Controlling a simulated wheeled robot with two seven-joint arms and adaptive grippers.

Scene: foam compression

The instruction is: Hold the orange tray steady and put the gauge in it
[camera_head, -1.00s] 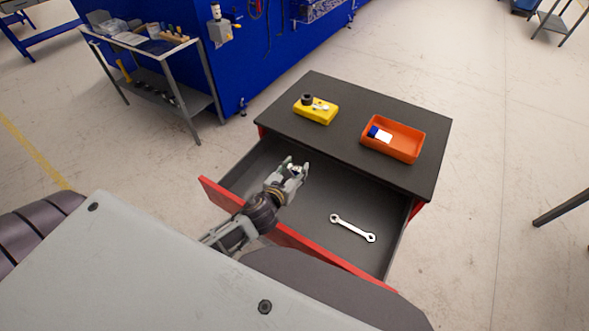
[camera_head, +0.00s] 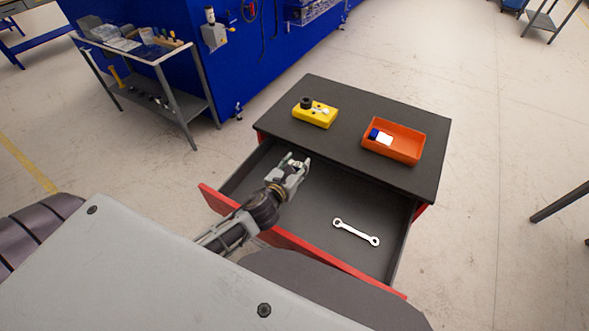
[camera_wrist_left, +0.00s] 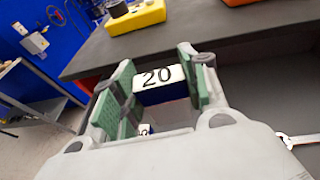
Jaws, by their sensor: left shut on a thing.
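The orange tray (camera_head: 408,155) sits on the right part of the dark cabinet top, with a blue-and-white block (camera_head: 382,137) inside its left end. My left gripper (camera_head: 298,165) is above the open drawer, left of and in front of the tray, and does not touch it. In the left wrist view, its green-padded fingers (camera_wrist_left: 157,82) are shut on a small block (camera_wrist_left: 158,77) with a white face marked 20 and dark blue sides. This may be the gauge, but I cannot be sure. My right gripper is not in view.
A yellow box (camera_head: 315,113) with a black knob stands on the cabinet top (camera_head: 350,112), left of the tray. A wrench (camera_head: 356,232) lies in the open drawer (camera_head: 325,205), whose red front is nearest me. A grey workbench (camera_head: 150,52) stands at the back left.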

